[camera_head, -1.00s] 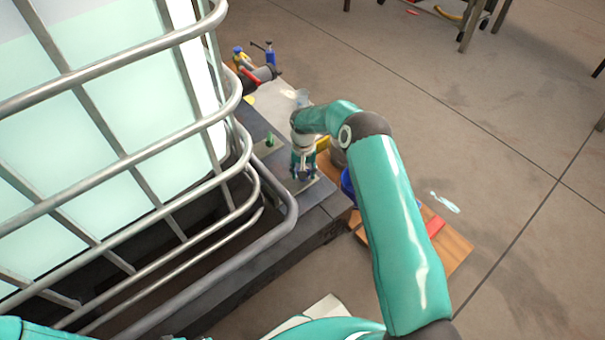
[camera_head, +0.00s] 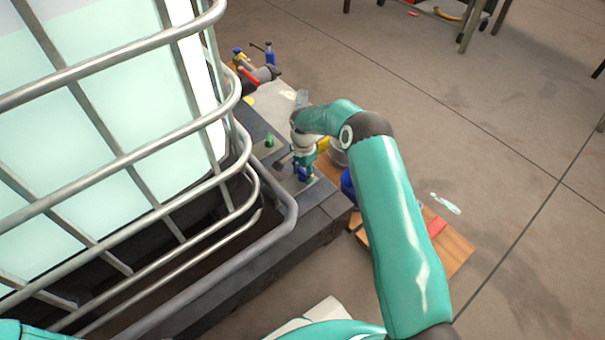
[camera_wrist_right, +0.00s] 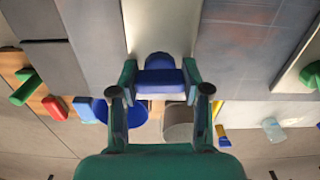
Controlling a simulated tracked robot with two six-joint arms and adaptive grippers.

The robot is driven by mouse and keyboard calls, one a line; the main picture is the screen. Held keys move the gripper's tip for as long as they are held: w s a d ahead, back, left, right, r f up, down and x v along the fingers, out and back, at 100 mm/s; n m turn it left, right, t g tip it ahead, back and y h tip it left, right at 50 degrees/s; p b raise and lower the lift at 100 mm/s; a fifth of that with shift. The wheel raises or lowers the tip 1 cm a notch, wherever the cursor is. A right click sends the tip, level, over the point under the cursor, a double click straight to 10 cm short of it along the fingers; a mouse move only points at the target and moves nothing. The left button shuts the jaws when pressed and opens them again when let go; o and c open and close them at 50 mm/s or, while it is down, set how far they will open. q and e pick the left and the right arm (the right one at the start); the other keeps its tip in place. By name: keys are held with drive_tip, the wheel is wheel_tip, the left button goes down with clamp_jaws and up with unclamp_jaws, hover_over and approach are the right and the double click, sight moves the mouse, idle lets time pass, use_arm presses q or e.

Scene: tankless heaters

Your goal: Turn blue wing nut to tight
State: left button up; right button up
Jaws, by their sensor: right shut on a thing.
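The blue wing nut (camera_wrist_right: 160,80) sits on a pale plate (camera_wrist_right: 160,28) and fills the gap between my right gripper's fingers in the right wrist view. My right gripper (camera_wrist_right: 160,84) is shut on it, one finger at each end. In the head view my right gripper (camera_head: 302,168) is over the plate on the dark ledge, and a bit of blue (camera_head: 303,173) shows at its fingers. My left gripper is not in view.
A green wing nut (camera_head: 269,139) stands on another plate to the left. A large caged tank (camera_head: 110,130) is close on the left. Blue-handled valves (camera_head: 270,55) stand farther back. A blue container (camera_head: 348,184) and wooden board (camera_head: 445,245) are at right.

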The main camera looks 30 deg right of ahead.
drive_tip(key=shift+m, duration=0.5)
drive_tip(key=o, duration=1.2)
drive_tip(key=shift+c, duration=0.2)
wheel_tip(320, 180, up, 12)
